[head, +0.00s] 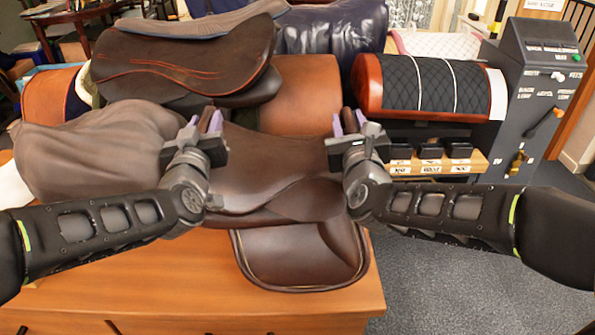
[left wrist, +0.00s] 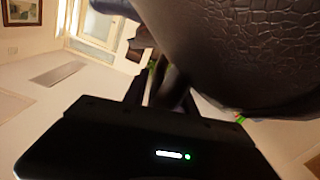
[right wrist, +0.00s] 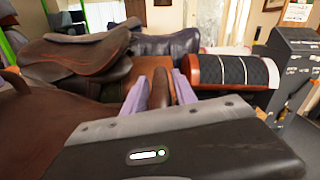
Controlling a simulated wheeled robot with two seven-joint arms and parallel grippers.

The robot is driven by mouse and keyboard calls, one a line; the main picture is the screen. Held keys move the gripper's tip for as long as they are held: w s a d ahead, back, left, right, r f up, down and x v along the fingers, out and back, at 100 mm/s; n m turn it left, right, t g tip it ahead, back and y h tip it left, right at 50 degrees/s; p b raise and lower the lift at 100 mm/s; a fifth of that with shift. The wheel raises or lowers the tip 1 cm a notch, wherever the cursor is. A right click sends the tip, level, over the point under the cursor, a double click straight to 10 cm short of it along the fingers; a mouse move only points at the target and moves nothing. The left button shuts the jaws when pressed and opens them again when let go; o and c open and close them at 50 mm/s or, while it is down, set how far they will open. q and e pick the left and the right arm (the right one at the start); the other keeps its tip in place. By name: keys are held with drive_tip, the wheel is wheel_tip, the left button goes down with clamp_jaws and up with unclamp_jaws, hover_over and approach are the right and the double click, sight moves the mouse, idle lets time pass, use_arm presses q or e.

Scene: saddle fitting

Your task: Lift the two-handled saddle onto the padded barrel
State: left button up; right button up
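The brown leather saddle (head: 270,170) sits over the wooden cabinet, with a lower flap hanging toward its front edge. My left gripper (head: 207,120) is at the saddle's left side, with a dark brown handle between its purple fingers; it looks shut on it. In the left wrist view, a dark handle (left wrist: 172,90) shows between the fingers beside textured brown leather. My right gripper (head: 348,120) looks shut on the other handle, which shows between the purple fingers in the right wrist view (right wrist: 186,88). The padded barrel (head: 425,88), black quilted with brown ends, lies behind and right.
The wooden cabinet (head: 190,285) is under the saddle. Another dark saddle (head: 185,65) with orange stitching stands behind it. A grey control box (head: 535,90) stands right of the barrel, and a wooden shelf (head: 480,163) lies below it. Carpet (head: 450,270) is clear at front right.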

use_arm(q)
clamp_jaws()
use_arm(e)
clamp_jaws()
idle(0.7)
